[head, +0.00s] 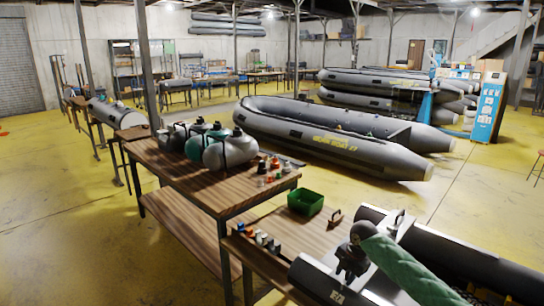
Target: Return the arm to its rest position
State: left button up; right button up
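My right arm, in a green sleeve, comes in from the lower right in the head view. Its dark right gripper (349,275) points down over the near grey boat tube (318,277). The fingers are small and dark against the tube, so I cannot tell whether they are apart, nor whether they touch it. I see nothing clearly held. My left arm and gripper are out of view.
A near wooden table (262,240) bears a green bin (305,202), a wooden-handled tool (334,217) and several small bottles. A large grey boat (330,140) lies behind. Yellow floor (60,230) is open at left.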

jog(key=s+a+f+m+t+y, duration=0.1)
jog(key=s+a+f+m, duration=0.4)
jog(key=s, duration=0.6)
jog(key=s+a+f+m, duration=0.3)
jog(key=s+a+f, duration=0.3)
jog(key=s, duration=0.5)
jog(key=s+d+r+m+t+h, duration=0.1)
jog(key=s+d+r+m, duration=0.15)
jog(key=s+m, duration=0.8)
jog(key=s+d+r+m+h, duration=0.1)
jog(key=s+d+m+h, duration=0.3)
jog(key=s, duration=1.2)
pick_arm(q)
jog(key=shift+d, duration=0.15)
pick_arm(e)
jog(key=s+a+f+g+y, duration=0.1)
jog(key=s+a+f, duration=0.1)
jog(key=f, duration=1.9)
jog(key=s+a+f+g+y, duration=0.1)
jog(key=s+f, duration=0.2)
jog(key=f, duration=1.8)
jog(key=shift+a+m+y, duration=0.35)
jog(key=shift+y, duration=0.05)
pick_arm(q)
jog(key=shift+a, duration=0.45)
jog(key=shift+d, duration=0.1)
pick_arm(e)
jog(key=shift+s, duration=0.1)
